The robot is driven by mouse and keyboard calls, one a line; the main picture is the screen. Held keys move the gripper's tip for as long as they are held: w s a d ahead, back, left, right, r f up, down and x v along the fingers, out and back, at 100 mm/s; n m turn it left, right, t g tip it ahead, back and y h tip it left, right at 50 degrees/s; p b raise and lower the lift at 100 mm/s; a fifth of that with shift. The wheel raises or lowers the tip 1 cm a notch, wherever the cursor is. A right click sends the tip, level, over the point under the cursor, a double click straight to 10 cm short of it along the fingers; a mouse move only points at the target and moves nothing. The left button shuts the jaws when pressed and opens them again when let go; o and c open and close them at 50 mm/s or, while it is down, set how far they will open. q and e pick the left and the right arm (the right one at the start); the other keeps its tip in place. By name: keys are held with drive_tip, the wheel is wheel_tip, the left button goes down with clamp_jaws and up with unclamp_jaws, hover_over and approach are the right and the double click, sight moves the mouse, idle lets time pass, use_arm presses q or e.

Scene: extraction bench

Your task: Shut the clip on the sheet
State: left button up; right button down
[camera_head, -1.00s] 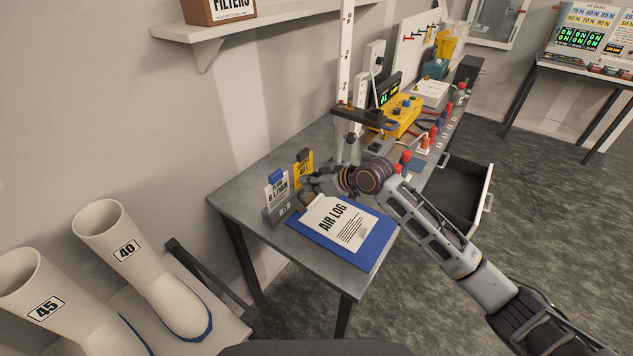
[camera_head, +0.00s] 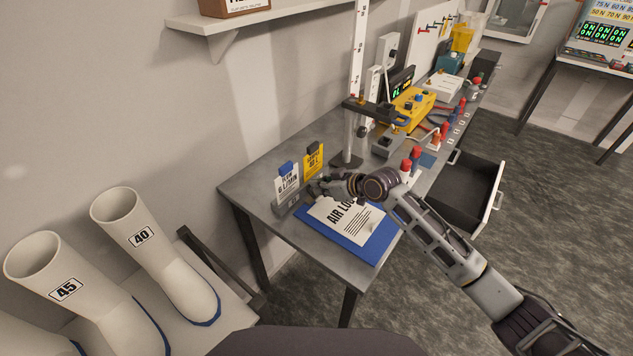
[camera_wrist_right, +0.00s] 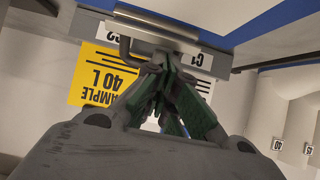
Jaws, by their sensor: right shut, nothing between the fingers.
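A blue clipboard (camera_head: 372,252) lies on the near end of the grey bench with a white AIR LOG sheet (camera_head: 352,226) on it. My right gripper (camera_head: 318,188) is over the board's far end, and its wrist hides part of the sheet. In the right wrist view its fingertips (camera_wrist_right: 160,62) are together and empty, right at a grey metal clip (camera_wrist_right: 150,27) with a wire loop. I cannot tell whether they touch it, or whether the clip is open or shut. The clip is hidden in the head view. My left gripper is not in view.
A white card (camera_head: 287,184) and a yellow card (camera_head: 313,160) stand in holders just behind the gripper. A post stand (camera_head: 356,90) and a yellow device (camera_head: 412,108) are further along. An open drawer (camera_head: 486,200) juts out right. White boots (camera_head: 150,240) stand left.

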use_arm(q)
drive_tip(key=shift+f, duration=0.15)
use_arm(e)
drive_tip(key=shift+s+d+f, duration=0.1)
idle(0.4)
drive_tip(key=shift+b, duration=0.35)
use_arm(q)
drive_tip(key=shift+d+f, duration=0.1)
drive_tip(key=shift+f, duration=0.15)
use_arm(e)
drive_tip(key=shift+d+y, duration=0.1)
drive_tip(key=shift+y, duration=0.2)
